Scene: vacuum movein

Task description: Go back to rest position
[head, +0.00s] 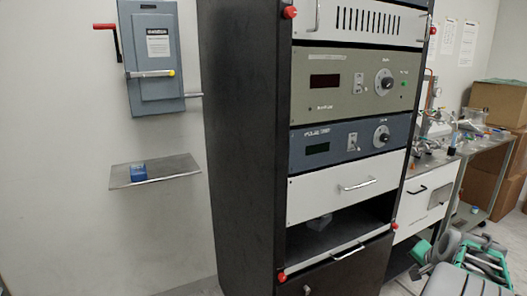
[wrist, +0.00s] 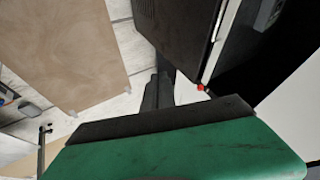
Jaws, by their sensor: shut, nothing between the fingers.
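My gripper (wrist: 158,92) shows in the wrist view as two dark fingers close together beyond a black and green housing. The fingers are shut with nothing held between them. In the head view my green and grey arm is folded at the lower right; I cannot make out the fingertips there. A tall black rack (head: 238,150) stands in the middle of the head view, left of my arm. A dark cabinet-like body with a pale edge and a red knob (wrist: 201,88) shows beyond the gripper in the wrist view, apart from the fingers.
A blue box (head: 138,172) sits on a wall shelf (head: 175,168) below a grey switch box (head: 153,60) with a red lever. The rack has an open bay (head: 350,230) holding a small grey item. A bench with glassware and cardboard boxes (head: 497,103) stand at right.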

